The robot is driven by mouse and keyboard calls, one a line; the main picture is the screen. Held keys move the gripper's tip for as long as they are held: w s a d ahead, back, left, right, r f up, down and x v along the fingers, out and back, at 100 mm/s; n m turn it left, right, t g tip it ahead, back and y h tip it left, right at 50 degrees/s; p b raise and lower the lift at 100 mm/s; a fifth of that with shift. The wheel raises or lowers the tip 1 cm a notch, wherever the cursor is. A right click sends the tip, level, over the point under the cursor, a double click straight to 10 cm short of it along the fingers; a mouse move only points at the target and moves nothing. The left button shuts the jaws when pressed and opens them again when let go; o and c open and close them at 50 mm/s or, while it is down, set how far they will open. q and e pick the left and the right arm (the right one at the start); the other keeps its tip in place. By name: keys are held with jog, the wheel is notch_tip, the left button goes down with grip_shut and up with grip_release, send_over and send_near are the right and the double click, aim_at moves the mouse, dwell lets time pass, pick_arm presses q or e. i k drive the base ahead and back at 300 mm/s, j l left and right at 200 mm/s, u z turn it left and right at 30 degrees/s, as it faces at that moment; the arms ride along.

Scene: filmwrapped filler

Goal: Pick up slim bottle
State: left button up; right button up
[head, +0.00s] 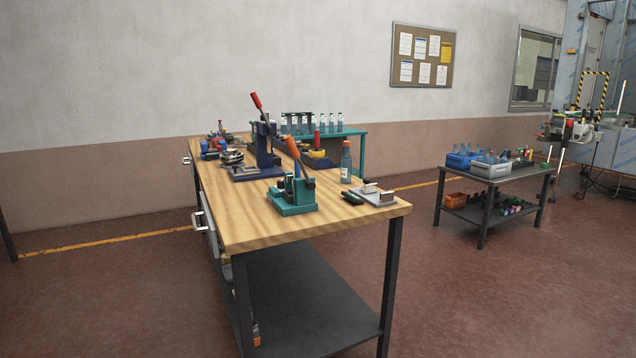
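A slim bottle (346,162), teal with an orange cap and a pale label, stands upright on the wooden workbench (245,229), near its right edge. It stands behind a flat grey device and to the right of a green lever press. More slim bottles (312,123) stand in a row at the back on a teal stand. Bottles in crates also show on the dark cart at the right, too small to tell their kind. Neither of my grippers is in view.
A green press (292,194) with an orange lever and a blue press (264,155) with a red lever stand on the bench. A grey device (374,195) lies near the front corner. A dark cart (515,174) with blue and grey crates stands right. Floor between is clear.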

aim_at(346, 160)
jog(key=i+l, duration=0.15)
jog(key=i, duration=0.4)
jog(key=i+l+u, duration=0.2)
jog(key=i+u, duration=0.15)
jog(key=i+l+u, duration=1.1)
jog(key=l+u, duration=0.2)
jog(key=l, duration=0.2)
jog(key=i+l+u, duration=0.1)
jog(key=l+u, duration=0.25)
jog(key=l, duration=0.15)
